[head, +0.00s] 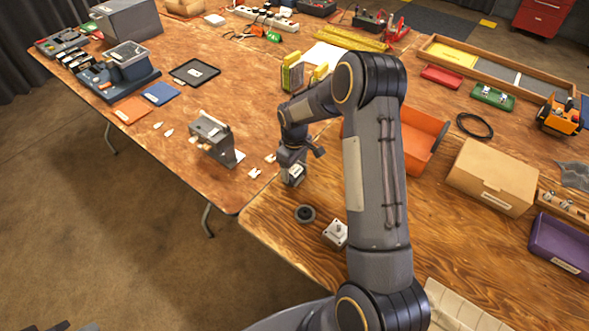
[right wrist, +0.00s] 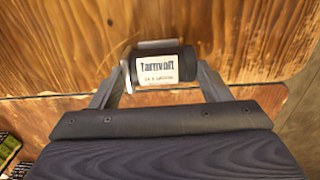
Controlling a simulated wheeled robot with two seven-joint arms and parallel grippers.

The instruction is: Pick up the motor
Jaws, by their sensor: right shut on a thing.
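The motor (right wrist: 160,66) is a dark cylinder with a white printed label and pale metal at its left end. My right gripper (right wrist: 160,80) is shut on it, with one finger at each end. In the head view my right gripper (head: 292,163) points down near the seam of the two tables, and the motor (head: 295,175) shows small and partly hidden below it. I cannot tell whether the motor touches the tabletop. My left gripper is not in view.
A dark ring (head: 305,214) and a square metal part with a shaft (head: 336,234) lie near the gripper. A grey fixture (head: 213,138) stands to the left. An orange bin (head: 425,140) and a cardboard box (head: 492,177) are to the right.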

